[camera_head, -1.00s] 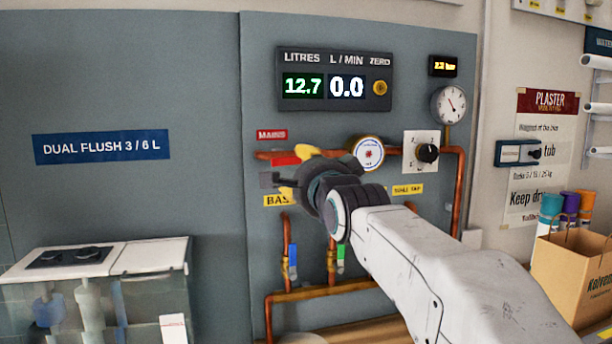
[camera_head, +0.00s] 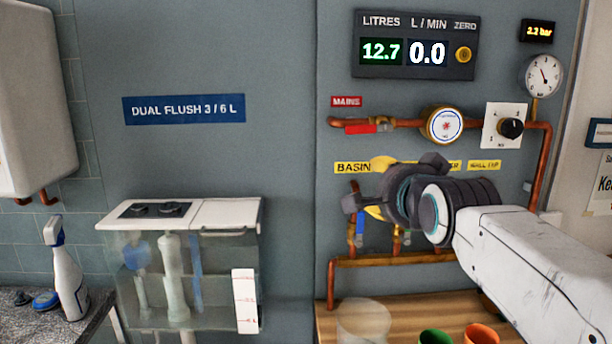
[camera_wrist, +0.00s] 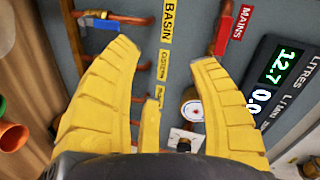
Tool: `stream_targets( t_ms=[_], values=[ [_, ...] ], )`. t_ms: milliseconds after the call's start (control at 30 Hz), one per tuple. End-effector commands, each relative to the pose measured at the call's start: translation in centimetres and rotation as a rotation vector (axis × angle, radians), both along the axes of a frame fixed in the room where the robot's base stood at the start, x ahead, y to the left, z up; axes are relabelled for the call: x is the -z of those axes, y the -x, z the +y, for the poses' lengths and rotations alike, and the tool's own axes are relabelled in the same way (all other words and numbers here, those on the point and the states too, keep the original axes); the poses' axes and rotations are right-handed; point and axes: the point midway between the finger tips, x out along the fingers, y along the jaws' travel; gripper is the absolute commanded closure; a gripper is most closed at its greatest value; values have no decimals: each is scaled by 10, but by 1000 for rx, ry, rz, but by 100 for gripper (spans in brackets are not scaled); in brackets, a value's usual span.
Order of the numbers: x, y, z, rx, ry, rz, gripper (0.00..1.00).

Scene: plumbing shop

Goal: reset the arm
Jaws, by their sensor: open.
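My gripper (camera_head: 368,197) is in front of the panel with the copper pipes, near the yellow BASIN label (camera_head: 352,168). Its yellow fingers (camera_wrist: 165,85) stand well apart in the wrist view, with nothing between them but the panel behind. My arm comes in from the lower right and hides part of the lower pipes and labels. The red mains lever (camera_head: 361,127) is above the gripper, apart from it. The meter display (camera_head: 416,46) reads 12.7 litres and 0.0 L/min.
Below the pipes, a wooden shelf (camera_head: 345,335) holds a clear container (camera_head: 363,322), a green cup (camera_head: 435,337) and an orange cup (camera_head: 481,335). A clear cistern (camera_head: 185,270) stands left, with a spray bottle (camera_head: 65,270) beyond it. The wall between cistern and pipes is clear.

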Motion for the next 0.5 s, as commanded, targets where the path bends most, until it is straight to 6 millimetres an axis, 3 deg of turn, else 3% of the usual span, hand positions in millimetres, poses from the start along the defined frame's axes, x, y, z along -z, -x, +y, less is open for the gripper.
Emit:
stream_targets(
  t_ms=[300, 500],
  values=[
    [125, 135, -3, -328, 575, 531, 46],
    [179, 219, -4, -607, 792, 749, 46]
  ],
)
